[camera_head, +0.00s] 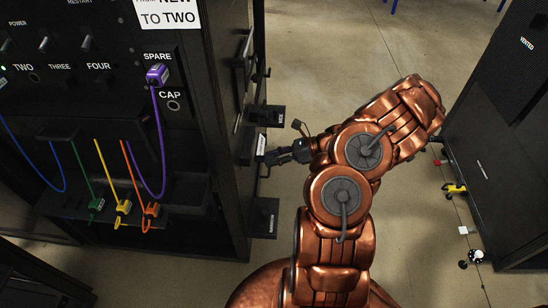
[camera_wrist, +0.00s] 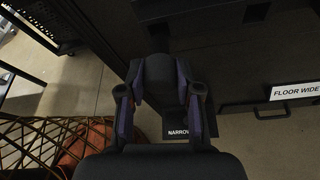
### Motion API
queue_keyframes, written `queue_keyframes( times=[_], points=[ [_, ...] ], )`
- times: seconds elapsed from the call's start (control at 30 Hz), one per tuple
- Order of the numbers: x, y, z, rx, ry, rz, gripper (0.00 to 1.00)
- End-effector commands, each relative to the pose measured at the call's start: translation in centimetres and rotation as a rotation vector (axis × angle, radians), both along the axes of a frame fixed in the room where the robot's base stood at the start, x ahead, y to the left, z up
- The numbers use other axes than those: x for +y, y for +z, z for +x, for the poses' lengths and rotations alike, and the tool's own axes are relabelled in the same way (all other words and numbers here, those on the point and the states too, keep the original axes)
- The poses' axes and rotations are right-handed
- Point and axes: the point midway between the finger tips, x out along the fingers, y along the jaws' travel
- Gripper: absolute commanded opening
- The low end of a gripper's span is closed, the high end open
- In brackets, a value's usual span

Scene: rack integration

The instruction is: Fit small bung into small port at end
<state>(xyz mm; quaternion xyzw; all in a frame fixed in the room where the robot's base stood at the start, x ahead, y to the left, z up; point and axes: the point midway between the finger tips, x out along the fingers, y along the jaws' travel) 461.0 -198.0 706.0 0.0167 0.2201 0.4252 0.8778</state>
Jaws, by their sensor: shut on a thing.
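My gripper (camera_head: 283,154) reaches in beside the right side of the black rack, at a small labelled ledge. In the wrist view my gripper (camera_wrist: 160,78) has its fingers closed around a small dark piece. A NARROW label shows just below the fingers. On the rack front, a small round port (camera_head: 173,105) sits below the CAP label at the right end of the row; it looks uncovered.
A purple plug (camera_head: 157,75) sits at SPARE above that port, its cable hanging down. Blue, green, yellow and orange cables hang below. Small ledges (camera_head: 264,218) stick out from the rack side.

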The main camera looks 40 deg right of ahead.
Motion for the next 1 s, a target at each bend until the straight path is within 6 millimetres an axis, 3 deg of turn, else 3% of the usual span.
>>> queue_keyframes(
  times=[1.0],
  points=[
    [0.38, 0.02, 0.36, 0.000, 0.000, 0.000, 0.00]
  ],
)
